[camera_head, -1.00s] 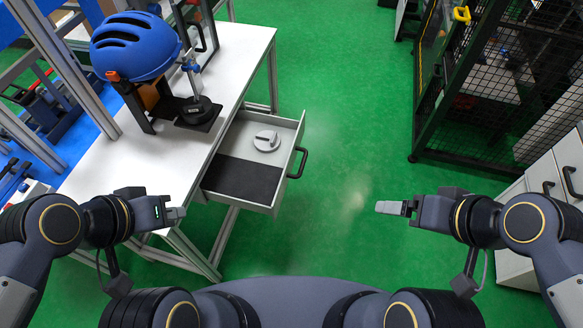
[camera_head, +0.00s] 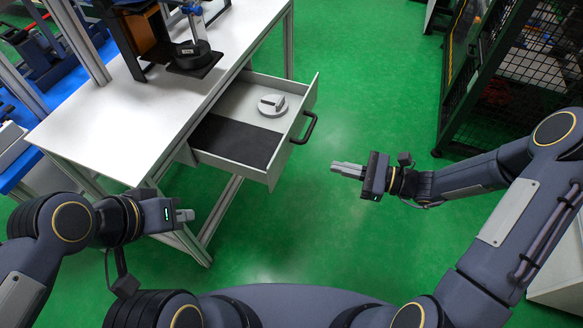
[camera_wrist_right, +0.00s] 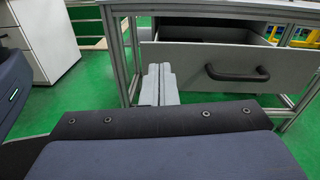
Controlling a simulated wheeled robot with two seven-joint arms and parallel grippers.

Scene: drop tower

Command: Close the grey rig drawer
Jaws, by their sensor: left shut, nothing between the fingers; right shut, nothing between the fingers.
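The grey rig drawer (camera_head: 290,150) stands open, pulled out from under the white table towards the right. A dark mat and a white round part (camera_head: 272,106) lie inside it. Its black handle (camera_head: 306,130) is on the front panel; the handle (camera_wrist_right: 238,73) also shows in the right wrist view. My right gripper (camera_head: 347,169) is shut and empty, to the right of the drawer front and apart from the handle. In its wrist view the fingers (camera_wrist_right: 158,85) appear left of the handle. My left gripper (camera_head: 184,215) is shut and empty, below the table's near edge.
The white table (camera_head: 110,115) carries a dark stand with a clamp (camera_head: 193,50) at its back. A black mesh cage (camera_head: 520,70) stands at the right. Green floor (camera_head: 370,100) is clear between the drawer and the cage.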

